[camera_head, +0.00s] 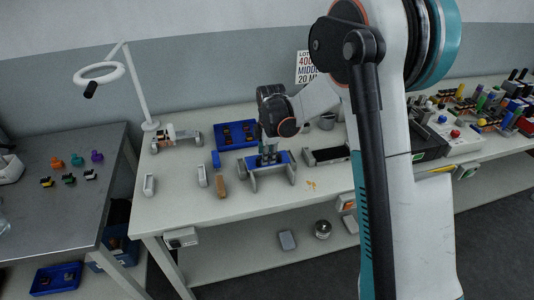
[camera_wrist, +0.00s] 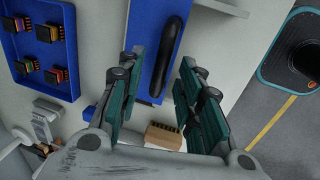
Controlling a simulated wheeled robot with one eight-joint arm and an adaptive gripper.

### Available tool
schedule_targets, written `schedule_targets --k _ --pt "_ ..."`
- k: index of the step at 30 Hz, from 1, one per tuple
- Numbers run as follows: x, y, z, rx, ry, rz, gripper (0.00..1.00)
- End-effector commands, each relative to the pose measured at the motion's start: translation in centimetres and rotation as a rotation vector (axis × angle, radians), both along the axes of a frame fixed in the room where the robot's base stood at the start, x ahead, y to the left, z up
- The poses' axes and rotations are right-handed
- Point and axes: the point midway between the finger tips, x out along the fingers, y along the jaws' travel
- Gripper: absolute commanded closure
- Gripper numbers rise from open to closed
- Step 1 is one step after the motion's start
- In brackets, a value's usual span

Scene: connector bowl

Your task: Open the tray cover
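The tray cover is a blue panel (camera_wrist: 148,30) with a black curved handle (camera_wrist: 174,48) in the wrist view. It also shows as a blue top (camera_head: 285,158) on a grey fixture on the bench in the head view, partly hidden by my gripper. My gripper (camera_head: 268,158) is over the cover and points down. In the wrist view my gripper (camera_wrist: 162,66) is open, with one teal finger on each side of the handle and gaps between. I cannot tell how far the fingertips are above the cover.
A blue tray (camera_wrist: 72,88) with several connectors lies left of the cover; it also shows in the head view (camera_head: 257,146). A tan block (camera_wrist: 160,136) lies below the handle in the wrist view. A dark open box (camera_head: 327,155) is right of the fixture. A lamp (camera_head: 140,85) stands at left.

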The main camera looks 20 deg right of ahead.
Motion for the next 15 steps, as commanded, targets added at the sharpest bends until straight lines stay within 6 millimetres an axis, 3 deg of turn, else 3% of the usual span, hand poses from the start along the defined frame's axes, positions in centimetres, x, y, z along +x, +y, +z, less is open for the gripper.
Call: schedule_targets --k 2,6,12,15 --pt "0.0 0.0 0.0 0.000 0.000 0.000 0.67" --pt "0.0 0.0 0.0 0.000 0.000 0.000 0.99" --pt "-0.1 0.0 0.0 0.000 0.000 0.000 1.00" --pt "-1.0 0.0 0.0 0.000 0.000 -0.001 1.00"
